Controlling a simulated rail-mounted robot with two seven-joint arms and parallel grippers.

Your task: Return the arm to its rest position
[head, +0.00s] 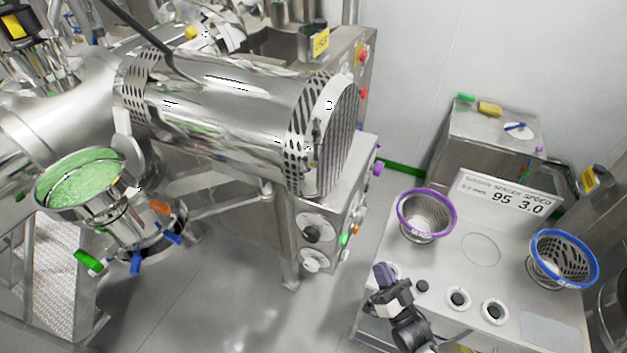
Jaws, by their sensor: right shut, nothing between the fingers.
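My right gripper (386,276) is at the front left corner of the steel bench (455,265), its arm coming in from the bottom edge. Its fingers are shut with nothing held. Purple shows at the fingertips; I cannot tell whether it belongs to the fingers or to a part behind them. The gripper is below and left of a purple-rimmed mesh basket (427,216) and apart from it. Just right of it are dark round knobs (459,299) on the bench. My left gripper is not in view.
A large steel drum machine (225,110) with a knob panel (327,235) stands left. A bowl of green granules (80,178) is far left. Floor between is clear.

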